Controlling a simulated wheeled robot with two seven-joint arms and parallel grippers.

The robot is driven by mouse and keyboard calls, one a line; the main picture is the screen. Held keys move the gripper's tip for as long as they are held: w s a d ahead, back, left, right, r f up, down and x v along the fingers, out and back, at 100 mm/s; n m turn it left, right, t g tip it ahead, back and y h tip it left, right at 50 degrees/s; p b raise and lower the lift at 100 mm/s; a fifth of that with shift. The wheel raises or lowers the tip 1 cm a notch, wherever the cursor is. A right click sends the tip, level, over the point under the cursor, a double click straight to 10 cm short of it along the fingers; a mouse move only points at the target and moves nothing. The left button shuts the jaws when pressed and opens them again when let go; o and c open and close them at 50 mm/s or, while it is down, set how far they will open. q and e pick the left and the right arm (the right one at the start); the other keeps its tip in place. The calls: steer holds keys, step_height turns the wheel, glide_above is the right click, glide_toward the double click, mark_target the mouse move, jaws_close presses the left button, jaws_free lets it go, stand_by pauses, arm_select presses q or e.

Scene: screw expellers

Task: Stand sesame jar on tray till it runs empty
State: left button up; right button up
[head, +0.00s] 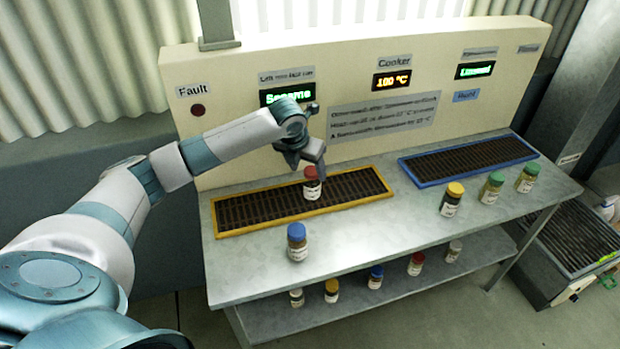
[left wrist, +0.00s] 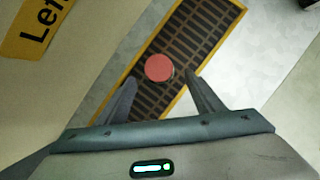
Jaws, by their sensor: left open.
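A jar with a red lid (head: 312,187) stands upright on the yellow-framed grate tray (head: 240,219) on the left of the metal bench. Its label is too small to read. My left gripper (head: 314,160) is open just above and behind this jar. In the left wrist view the red lid (left wrist: 158,68) shows just ahead of and between the two open fingertips, with the tray's grate (left wrist: 190,35) under it. My right gripper is in neither view.
Displays on the panel read "Sesame" (head: 288,94), 100 °C (head: 391,79) and "Linseed" (head: 475,70). A blue-framed tray (head: 470,160) is empty. A blue-lidded jar (head: 297,243), a yellow-lidded jar (head: 452,200) and two green-lidded jars (head: 491,189) stand on the bench. Several jars are on the lower shelf.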

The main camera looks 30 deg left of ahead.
arm_select(q)
steer(key=v, duration=0.4)
steer(key=shift+r+b, duration=0.15)
steer(key=shift+b, duration=0.15)
